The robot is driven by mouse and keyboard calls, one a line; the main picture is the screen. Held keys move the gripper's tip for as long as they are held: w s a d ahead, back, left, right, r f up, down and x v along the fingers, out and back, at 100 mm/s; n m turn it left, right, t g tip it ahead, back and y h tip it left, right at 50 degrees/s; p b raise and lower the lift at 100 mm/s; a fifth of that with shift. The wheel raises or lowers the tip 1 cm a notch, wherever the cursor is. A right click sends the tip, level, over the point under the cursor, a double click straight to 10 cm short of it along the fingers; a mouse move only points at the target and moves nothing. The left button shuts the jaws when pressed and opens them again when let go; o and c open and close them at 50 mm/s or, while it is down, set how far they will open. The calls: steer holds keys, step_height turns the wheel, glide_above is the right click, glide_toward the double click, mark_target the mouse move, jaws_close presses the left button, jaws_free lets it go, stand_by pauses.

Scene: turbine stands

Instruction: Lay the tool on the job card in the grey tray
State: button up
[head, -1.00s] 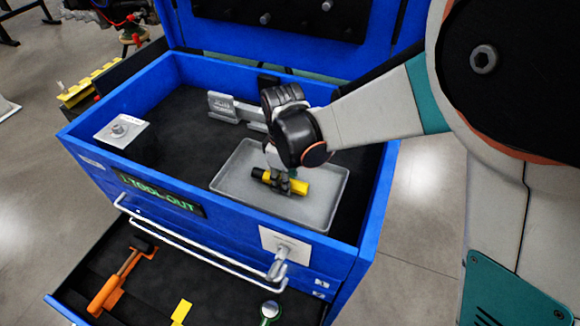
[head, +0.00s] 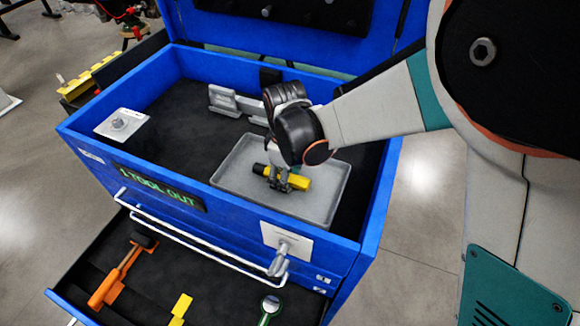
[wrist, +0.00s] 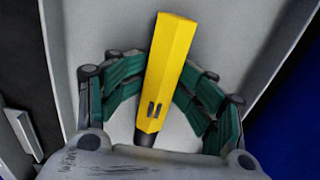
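The tool, a yellow angular body with a black end (head: 298,181), is low over or on the floor of the grey tray (head: 322,207); I cannot tell whether it touches. My gripper (head: 281,180) reaches down over the tray with its fingers at the tool. In the wrist view, the green-padded fingers (wrist: 161,85) lie close against both sides of the yellow tool (wrist: 169,65), which points up the picture over a pale surface. No separate job card can be made out in the tray; a grey holder with a small upright plate (head: 222,100) stands behind it.
The tray sits in the blue chest's (head: 228,211) dark top well, near its right wall. A pale plate with a knob (head: 121,124) is at left. The open drawer below holds an orange-handled hammer (head: 117,278) and other tools. The well's left middle is clear.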

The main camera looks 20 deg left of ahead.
steer(key=shift+o, duration=0.8)
steer(key=shift+w, duration=0.1)
steer(key=shift+r, duration=0.1)
steer(key=shift+r+p, duration=2.3)
steer(key=shift+r, duration=1.2)
steer(key=shift+w, duration=0.1)
